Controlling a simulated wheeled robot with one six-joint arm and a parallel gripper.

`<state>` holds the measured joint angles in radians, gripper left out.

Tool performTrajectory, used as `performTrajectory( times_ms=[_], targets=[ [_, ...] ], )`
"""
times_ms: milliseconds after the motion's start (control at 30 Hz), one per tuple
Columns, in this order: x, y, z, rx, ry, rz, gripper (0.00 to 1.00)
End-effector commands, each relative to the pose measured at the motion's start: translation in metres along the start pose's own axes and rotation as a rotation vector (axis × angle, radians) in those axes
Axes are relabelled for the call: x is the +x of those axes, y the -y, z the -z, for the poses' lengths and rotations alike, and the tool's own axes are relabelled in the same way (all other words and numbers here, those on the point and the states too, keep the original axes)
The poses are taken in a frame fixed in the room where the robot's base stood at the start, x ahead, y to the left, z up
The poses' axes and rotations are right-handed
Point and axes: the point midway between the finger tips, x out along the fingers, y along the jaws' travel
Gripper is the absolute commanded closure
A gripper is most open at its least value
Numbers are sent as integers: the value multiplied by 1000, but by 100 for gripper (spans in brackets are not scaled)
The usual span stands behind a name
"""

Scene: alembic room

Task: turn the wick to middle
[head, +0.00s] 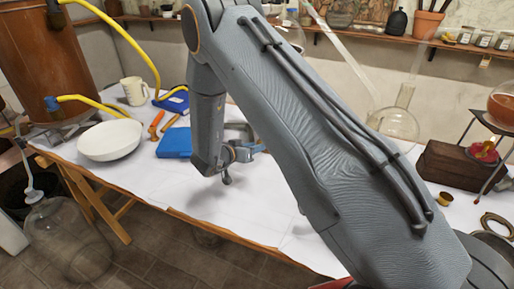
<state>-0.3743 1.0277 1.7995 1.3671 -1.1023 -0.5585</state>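My arm crosses the middle of the picture, and my gripper (228,177) hangs down over the white-covered table (265,200). It is small and seen side-on, so I cannot tell whether its fingers are apart, and nothing clear shows in it. A small red and yellow piece (485,151) sits at the right beneath a round flask of orange liquid (503,109) on a dark stand; it may be the burner. No wick or wick knob can be made out. My gripper is far to the left of this piece, with my arm between them.
A white bowl (110,140), white mug (134,91) and blue case (174,143) stand at the left. A clear flask (396,122) and dark wooden box (450,165) stand at the right. A large glass vessel (66,240) is on the floor. The table's front middle is bare.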

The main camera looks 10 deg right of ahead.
Motion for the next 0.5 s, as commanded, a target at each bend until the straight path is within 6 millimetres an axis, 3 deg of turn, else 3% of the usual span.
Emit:
performTrajectory(
  times_ms=[300,500],
  targets=[
    [-47,1,0,0,0,3,72],
    [-54,0,0,0,0,0,72]
  ],
)
